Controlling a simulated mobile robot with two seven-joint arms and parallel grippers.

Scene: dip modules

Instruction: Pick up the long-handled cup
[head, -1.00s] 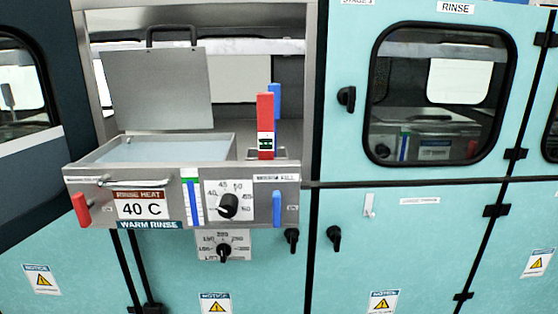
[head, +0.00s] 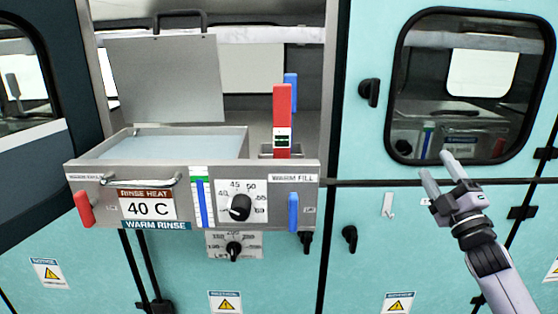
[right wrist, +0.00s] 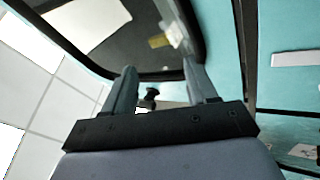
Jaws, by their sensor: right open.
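I see no cup bowl in plain view. A tall red handle (head: 282,115) with a dark green label stands upright at the right end of the steel rinse unit. A blue handle (head: 291,88) stands behind it. Whatever is at their lower ends is hidden by the unit. My right gripper (head: 437,164) is open and empty, in front of the teal cabinet, well to the right of the handles. Its two fingers also show apart in the right wrist view (right wrist: 160,72), with nothing between them. My left gripper is not in view.
The steel rinse unit (head: 85,180) has a water bath, a raised lid (head: 165,80), a dial (head: 240,207) and front levers, red (head: 84,208) and blue (head: 293,212). A cabinet post stands right of its opening. A closed windowed door (head: 365,140) is behind my right gripper.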

